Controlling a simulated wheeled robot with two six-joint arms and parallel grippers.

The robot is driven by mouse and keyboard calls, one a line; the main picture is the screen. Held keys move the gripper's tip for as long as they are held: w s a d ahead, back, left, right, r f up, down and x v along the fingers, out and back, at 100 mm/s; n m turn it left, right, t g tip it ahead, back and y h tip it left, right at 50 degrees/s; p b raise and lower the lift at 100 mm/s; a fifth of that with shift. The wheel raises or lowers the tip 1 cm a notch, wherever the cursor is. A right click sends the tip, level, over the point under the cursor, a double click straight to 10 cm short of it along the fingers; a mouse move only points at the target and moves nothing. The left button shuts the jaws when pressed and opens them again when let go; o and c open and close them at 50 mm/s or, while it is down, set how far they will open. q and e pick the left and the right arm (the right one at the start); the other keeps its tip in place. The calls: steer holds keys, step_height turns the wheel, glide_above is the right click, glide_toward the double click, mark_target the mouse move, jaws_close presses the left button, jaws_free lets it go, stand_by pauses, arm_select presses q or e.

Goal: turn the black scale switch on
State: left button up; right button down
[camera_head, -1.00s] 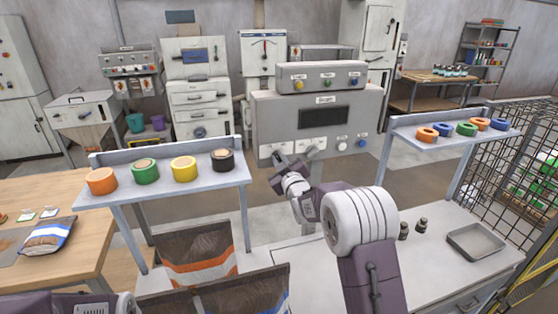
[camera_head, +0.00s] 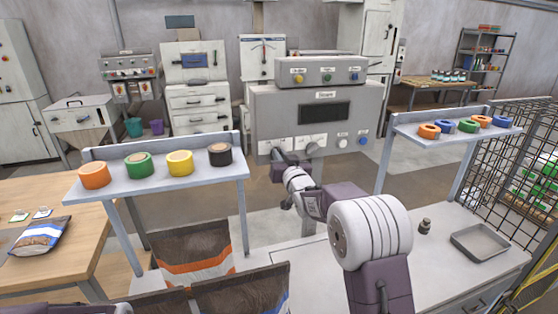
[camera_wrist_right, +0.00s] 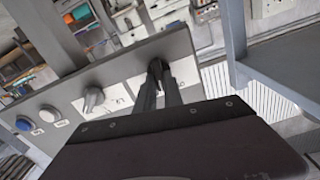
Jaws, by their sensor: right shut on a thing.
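The scale is a grey box (camera_head: 330,104) with a dark display and a row of controls along its lower front. The black scale switch (camera_wrist_right: 156,67) sits on a white plate at the end of that row, at the left in the head view. My right gripper (camera_wrist_right: 160,84) has its two dark fingers on either side of the switch and is shut on it. In the head view the right gripper (camera_head: 281,156) reaches the lower left of the scale front and hides most of the switch. Its exact lever position is hard to tell. My left gripper is out of view.
A grey rotary knob (camera_head: 312,149), a white button (camera_head: 342,142) and a blue button (camera_head: 362,141) are right of the switch. A shelf of tape rolls (camera_head: 158,192) stands left of my right arm; another (camera_head: 448,143) stands right.

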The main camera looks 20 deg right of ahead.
steer(key=shift+d+f+m+b, duration=0.15)
steer(key=shift+m+b, duration=0.1)
steer(key=shift+m, duration=0.8)
steer(key=shift+f+m+b, duration=0.15)
steer(key=shift+m+b, duration=0.05)
steer(key=shift+m, duration=0.85)
steer(key=c, duration=1.5)
jaws_free()
steer(key=shift+o, duration=0.2)
steer(key=shift+s+r, duration=0.1)
steer(key=shift+r, duration=0.05)
steer(key=s+b, duration=0.2)
steer(key=s, duration=0.7)
steer(key=shift+d, duration=0.15)
